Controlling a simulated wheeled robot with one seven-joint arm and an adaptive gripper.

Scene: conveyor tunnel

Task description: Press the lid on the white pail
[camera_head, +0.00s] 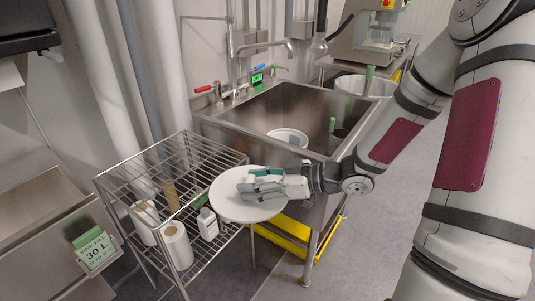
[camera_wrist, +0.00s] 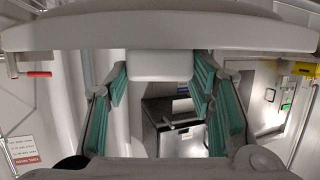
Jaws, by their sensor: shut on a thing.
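My gripper (camera_head: 262,186) is shut on the handle block of a round white lid (camera_head: 230,209). It holds the lid in the air in front of the sink, over the right part of the wire rack. In the wrist view the lid (camera_wrist: 160,32) spans the top and its white block (camera_wrist: 160,66) sits between the green finger pads. A white round pail (camera_head: 288,134) stands in the sink basin, beyond the gripper and apart from the lid. Only its upper part shows, and its lower part is hidden.
The steel sink (camera_head: 222,125) has taps along its back edge. A wire rack (camera_head: 115,183) at left holds white rolls (camera_head: 177,245) and a white bottle (camera_head: 207,224). A larger white tub (camera_head: 350,84) stands behind the sink. A yellow piece (camera_head: 290,240) lies below the sink.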

